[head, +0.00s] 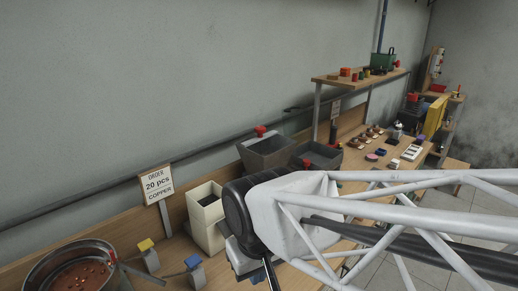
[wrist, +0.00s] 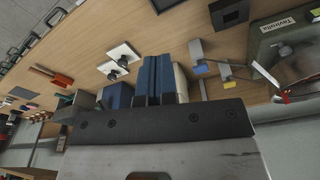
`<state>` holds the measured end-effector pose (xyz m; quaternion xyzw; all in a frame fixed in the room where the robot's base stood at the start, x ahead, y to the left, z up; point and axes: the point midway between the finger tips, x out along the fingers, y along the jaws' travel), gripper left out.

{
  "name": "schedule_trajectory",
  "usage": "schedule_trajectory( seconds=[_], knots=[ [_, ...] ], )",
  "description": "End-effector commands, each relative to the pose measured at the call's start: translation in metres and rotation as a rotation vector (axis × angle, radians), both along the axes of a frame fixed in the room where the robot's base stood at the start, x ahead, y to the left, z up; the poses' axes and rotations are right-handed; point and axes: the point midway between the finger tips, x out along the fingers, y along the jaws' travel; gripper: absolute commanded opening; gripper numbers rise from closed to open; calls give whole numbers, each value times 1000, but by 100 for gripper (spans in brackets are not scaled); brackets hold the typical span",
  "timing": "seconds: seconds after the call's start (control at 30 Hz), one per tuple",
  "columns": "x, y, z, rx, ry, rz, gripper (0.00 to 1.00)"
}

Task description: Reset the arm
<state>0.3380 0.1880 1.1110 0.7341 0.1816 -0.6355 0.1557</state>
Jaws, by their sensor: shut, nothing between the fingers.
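My gripper (wrist: 156,62) shows in the wrist view as two blue fingers side by side in front of a dark plate. They are shut with nothing between them. In the head view my white truss arm reaches in from the right, and its dark wrist end hangs over the bench beside a cream bin (head: 204,218); the fingers are hidden there. A pale container (wrist: 181,84), partly hidden, shows right beside the fingers in the wrist view.
A round pan (head: 72,268) with copper-coloured bits stands front left. Yellow-topped (head: 146,247) and blue-topped (head: 193,262) blocks stand near it. An order sign (head: 158,185) reads "20 pcs COPPER". A hopper (head: 266,152) stands behind my arm, with a raised shelf (head: 355,78) farther right.

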Motion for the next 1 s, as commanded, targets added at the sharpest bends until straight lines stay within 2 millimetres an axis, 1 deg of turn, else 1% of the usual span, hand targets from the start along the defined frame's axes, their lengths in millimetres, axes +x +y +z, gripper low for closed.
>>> schedule_trajectory(
  seconds=[0.03,0.1,0.5,0.77,1.0],
  knots=[
    [2,-10,2,2,-5,-23,0],
    [3,-21,4,4,-8,-52,0],
    [5,-87,16,12,-36,-213,0],
    [-2,-127,21,14,-54,-317,0],
    [-11,-161,25,14,-72,-411,0]
  ],
)
